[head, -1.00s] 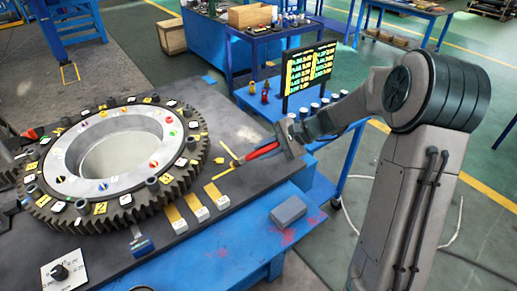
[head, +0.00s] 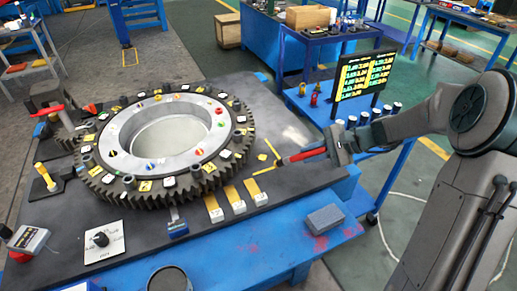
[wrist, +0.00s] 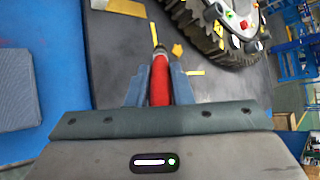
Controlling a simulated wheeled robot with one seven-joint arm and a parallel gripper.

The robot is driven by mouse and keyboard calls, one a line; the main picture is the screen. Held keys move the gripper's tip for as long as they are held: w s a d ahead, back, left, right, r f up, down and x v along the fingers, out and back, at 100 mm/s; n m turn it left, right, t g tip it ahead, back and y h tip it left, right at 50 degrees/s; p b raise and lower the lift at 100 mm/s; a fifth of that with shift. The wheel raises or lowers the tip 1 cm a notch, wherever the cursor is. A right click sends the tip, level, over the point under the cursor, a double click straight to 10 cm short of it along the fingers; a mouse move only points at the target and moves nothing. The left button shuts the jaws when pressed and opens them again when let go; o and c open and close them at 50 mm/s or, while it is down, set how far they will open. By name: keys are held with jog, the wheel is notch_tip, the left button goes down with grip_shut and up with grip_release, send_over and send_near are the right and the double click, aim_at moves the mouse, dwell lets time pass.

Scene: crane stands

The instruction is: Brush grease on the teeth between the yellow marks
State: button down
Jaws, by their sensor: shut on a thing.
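My gripper (head: 328,150) is shut on the red handle of a brush (head: 303,155). In the wrist view the red handle (wrist: 160,82) stands between the two blue-grey fingers (wrist: 159,88), with a dark narrow end pointing away from me. The brush is to the right of the large toothed ring gear (head: 160,190), apart from its teeth. The gear lies flat on a dark plate and carries many coloured tags on top. Two thin yellow marks (head: 264,172) lie on the plate near the brush tip. The wrist view shows the gear teeth (wrist: 203,38) at the top. Bristles are too small to make out.
Several yellow-and-white blocks (head: 236,202) lie along the plate's front edge. A grey block (head: 325,219) sits on the blue bench at right. A lit display (head: 366,78) stands behind my arm. A small pinion (head: 70,135) meshes at the gear's left.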

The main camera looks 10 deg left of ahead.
aim_at(287, 160)
jog(key=shift+a, duration=0.15)
jog(key=shift+g+y, duration=0.4)
jog(key=shift+g, duration=0.1)
jog(key=shift+w+a+b, duration=0.2)
jog(key=shift+a, duration=1.35)
jog(key=shift+w+a+b, duration=0.15)
jog(key=shift+a+b, duration=0.05)
jog(key=shift+a, duration=1.35)
jog(key=shift+w+a, duration=0.15)
jog(key=shift+a, duration=1.4)
jog(key=w, duration=0.4)
jog(key=shift+d+n, duration=0.3)
jog(key=shift+d, duration=0.1)
jog(key=shift+s, duration=0.1)
